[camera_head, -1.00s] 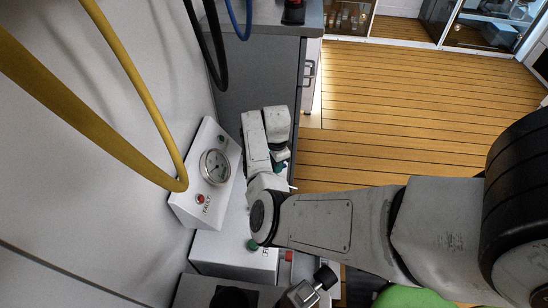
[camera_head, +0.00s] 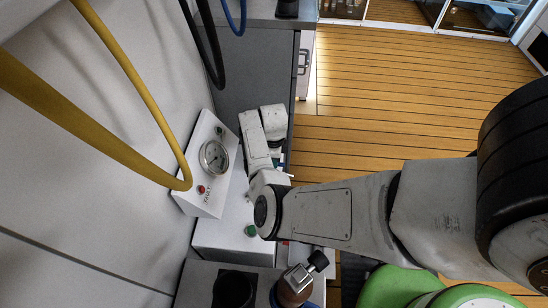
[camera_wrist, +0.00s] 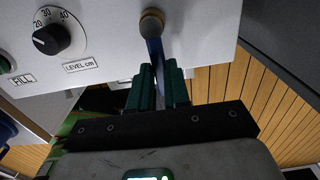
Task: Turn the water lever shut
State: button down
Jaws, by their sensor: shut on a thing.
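The water lever (camera_wrist: 154,50) is a blue handle on a round brass-coloured pivot (camera_wrist: 152,22) at the edge of the white panel (camera_wrist: 110,30). In the wrist view it runs from the pivot down between my fingers, leaning slightly right. My gripper (camera_wrist: 158,72) has dark green fingers, one on each side of the lever, shut on it. The lever's far end is hidden between the fingers. In the head view my arm covers the lever and most of the gripper.
The panel has a black LEVEL cm knob (camera_wrist: 52,38) and a FILL label (camera_wrist: 22,79). In the head view, a gauge box (camera_head: 207,165) and yellow hoses (camera_head: 130,80) are left of my arm. Open wooden floor (camera_head: 400,110) lies right.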

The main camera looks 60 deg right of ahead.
dwell(0.4)
jog(key=c, duration=1.1)
grip_release()
notch_tip(320, 180, up, 11)
jog(key=p, duration=0.3)
jog(key=shift+f, duration=0.1)
